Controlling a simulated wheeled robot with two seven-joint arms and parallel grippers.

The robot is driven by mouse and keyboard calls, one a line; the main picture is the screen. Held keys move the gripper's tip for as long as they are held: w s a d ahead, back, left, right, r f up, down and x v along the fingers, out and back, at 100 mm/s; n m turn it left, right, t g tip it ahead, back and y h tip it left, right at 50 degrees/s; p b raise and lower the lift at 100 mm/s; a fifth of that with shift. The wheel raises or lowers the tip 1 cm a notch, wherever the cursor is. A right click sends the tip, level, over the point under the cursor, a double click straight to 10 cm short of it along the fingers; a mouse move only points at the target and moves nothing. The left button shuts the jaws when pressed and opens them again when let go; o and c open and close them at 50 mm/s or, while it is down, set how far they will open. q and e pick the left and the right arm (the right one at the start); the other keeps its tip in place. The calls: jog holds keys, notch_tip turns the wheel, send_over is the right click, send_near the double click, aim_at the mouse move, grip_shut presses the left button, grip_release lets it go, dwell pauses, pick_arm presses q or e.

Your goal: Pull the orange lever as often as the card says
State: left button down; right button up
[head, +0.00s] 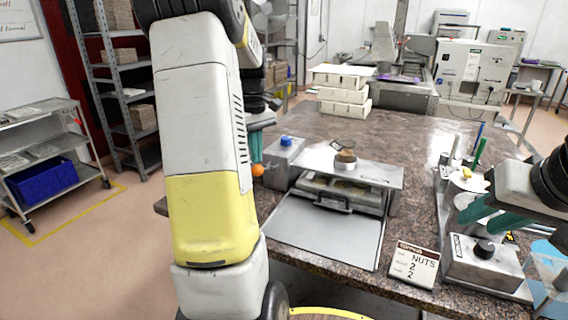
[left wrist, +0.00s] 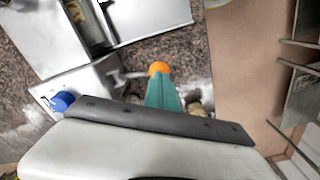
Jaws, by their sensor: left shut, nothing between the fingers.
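The orange lever's round knob (head: 258,169) shows at the left side of the metal press box (head: 284,156), which has a blue button (head: 286,141) on top. My left gripper (head: 257,152) is shut and empty, its teal fingertips right at the knob. In the left wrist view the orange knob (left wrist: 158,68) sits just past the fingertips (left wrist: 160,80); whether they touch I cannot tell. The card (head: 414,264) stands at the table's front and reads "NUTS" with a 2 on two lines. My right gripper (head: 474,214) is at the right, its teal fingers apart.
A metal press with a tray (head: 325,230) stands beside the lever. A box with a black knob (head: 485,249) and a metal tray with pens (head: 480,152) are at the right. White stacked boxes (head: 343,95) stand at the back. The table's middle is clear.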

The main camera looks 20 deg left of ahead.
pick_arm(q)
jog(key=shift+r, duration=2.35)
jog(key=shift+d+r, duration=0.1)
jog(key=shift+d, duration=0.05)
jog(key=s+d+r+m+t, duration=0.2)
jog(key=s+d+m, duration=0.15)
jog(key=d, duration=0.35)
jog(key=s+d+r+m+t, duration=0.1)
jog(key=s+d+r+m, duration=0.2)
jog(key=s+d, duration=0.25)
jog(key=s+d+f+m+t+h, duration=0.2)
jog(key=s+d+m, duration=0.3)
jog(key=s+d, duration=0.4)
jog(key=shift+s+f+m+t, duration=0.25)
jog(key=shift+s+m+t, duration=0.1)
jog(key=shift+s+t, duration=0.3)
